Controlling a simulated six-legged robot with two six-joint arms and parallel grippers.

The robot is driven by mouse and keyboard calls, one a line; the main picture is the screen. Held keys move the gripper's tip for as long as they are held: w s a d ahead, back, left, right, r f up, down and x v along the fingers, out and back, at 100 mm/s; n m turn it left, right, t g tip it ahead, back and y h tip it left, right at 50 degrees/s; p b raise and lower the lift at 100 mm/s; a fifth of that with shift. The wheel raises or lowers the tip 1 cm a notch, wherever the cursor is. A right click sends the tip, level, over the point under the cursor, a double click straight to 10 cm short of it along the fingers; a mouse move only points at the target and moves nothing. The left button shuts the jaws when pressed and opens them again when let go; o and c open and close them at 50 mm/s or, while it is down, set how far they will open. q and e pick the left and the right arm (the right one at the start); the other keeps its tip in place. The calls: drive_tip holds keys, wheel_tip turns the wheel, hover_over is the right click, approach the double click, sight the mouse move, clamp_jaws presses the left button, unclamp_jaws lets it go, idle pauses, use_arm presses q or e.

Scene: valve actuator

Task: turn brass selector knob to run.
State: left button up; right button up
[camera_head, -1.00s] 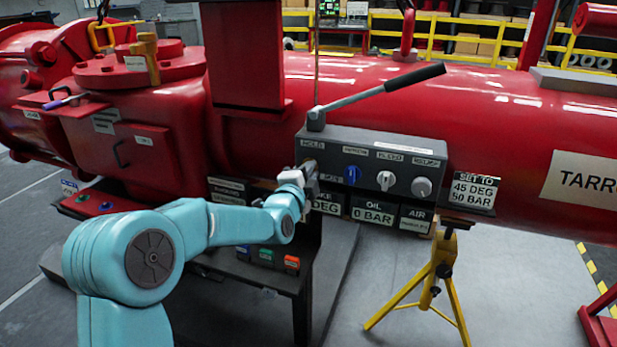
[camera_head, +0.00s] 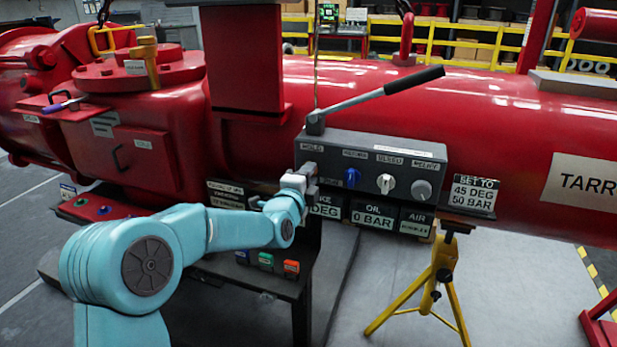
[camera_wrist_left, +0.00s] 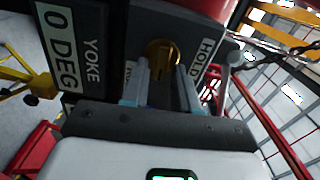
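The brass selector knob (camera_wrist_left: 160,52) shows in the left wrist view on the dark control box (camera_wrist_left: 185,28), between a HOLD label (camera_wrist_left: 207,55) and a second label that is partly covered. My left gripper (camera_wrist_left: 162,68) has its two fingers spread, with the tips at either side of the knob's near edge. I see a gap between the fingers and cannot tell whether they touch the knob. In the head view, my left gripper (camera_head: 311,173) is at the left end of the box (camera_head: 345,146) and hides the knob. My right gripper is not in view.
A blue knob (camera_head: 351,177), a white knob (camera_head: 385,183) and a grey knob (camera_head: 421,189) sit to the right on the box. A long black-handled lever (camera_head: 385,92) rises above it. Plates reading 0 DEG (camera_wrist_left: 60,50) and 0 BAR (camera_head: 373,216) hang below.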

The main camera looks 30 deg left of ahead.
use_arm(q)
drive_tip(key=shift+o, duration=0.2)
drive_tip(key=b+v, duration=0.1)
drive_tip(key=v, duration=1.5)
drive_tip(key=shift+s+d, duration=0.1)
drive_tip(key=shift+d, duration=0.05)
